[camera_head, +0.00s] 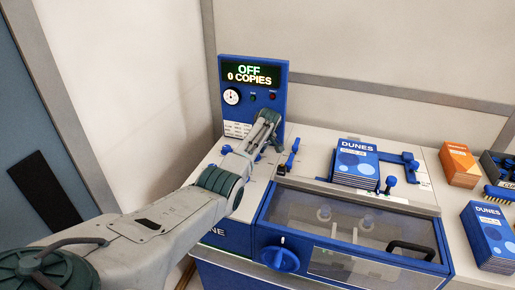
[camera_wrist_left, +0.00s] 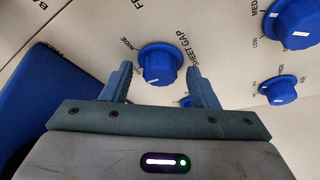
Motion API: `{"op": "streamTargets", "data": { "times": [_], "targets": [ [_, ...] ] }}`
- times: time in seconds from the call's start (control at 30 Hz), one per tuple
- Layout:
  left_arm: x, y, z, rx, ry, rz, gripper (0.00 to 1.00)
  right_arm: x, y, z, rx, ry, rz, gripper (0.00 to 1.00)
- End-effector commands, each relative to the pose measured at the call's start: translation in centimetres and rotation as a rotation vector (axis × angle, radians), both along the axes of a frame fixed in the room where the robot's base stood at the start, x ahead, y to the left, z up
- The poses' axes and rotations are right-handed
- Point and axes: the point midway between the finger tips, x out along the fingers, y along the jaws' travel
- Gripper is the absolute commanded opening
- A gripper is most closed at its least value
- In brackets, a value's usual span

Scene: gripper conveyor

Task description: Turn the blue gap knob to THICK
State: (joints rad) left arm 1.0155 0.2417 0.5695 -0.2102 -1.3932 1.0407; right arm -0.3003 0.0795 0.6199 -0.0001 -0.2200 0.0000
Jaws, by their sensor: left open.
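The blue gap knob (camera_wrist_left: 160,62) shows in the left wrist view, beside printed letters reading SHEET GAP. My left gripper (camera_wrist_left: 159,68) is open, with one finger on each side of the knob in the picture. I cannot tell whether the fingers touch it. In the head view my left gripper (camera_head: 268,118) is over the back left of the machine, in front of the display panel (camera_head: 227,75); the knob is hidden there. My right gripper is not in view.
More blue knobs, a large one (camera_wrist_left: 291,22) and a smaller one (camera_wrist_left: 279,90), lie to the right in the wrist view. The panel reads OFF, 0 COPIES. A DUNES book stack (camera_head: 355,163) and a clear-covered compartment (camera_head: 345,235) are right of my arm.

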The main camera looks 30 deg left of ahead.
Motion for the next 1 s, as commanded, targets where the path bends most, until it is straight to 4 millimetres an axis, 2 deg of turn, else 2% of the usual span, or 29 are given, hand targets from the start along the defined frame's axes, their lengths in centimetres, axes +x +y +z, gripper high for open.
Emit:
{"op": "streamTargets", "data": {
  "times": [0.17,0.6,0.8,1.0],
  "targets": [
    [-0.2,-0.6,1.4,0.000,-0.002,-0.002,0.54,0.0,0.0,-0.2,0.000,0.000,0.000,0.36],
    [-1.1,-3.4,8.4,0.000,-0.003,-0.001,0.54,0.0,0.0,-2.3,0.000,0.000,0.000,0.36],
    [-1.3,-3.8,9.7,-0.001,-0.001,0.000,0.54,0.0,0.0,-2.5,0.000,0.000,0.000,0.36],
    [-1.4,-3.9,9.8,-0.001,0.000,0.000,0.54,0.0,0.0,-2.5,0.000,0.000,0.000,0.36]
  ]
}}
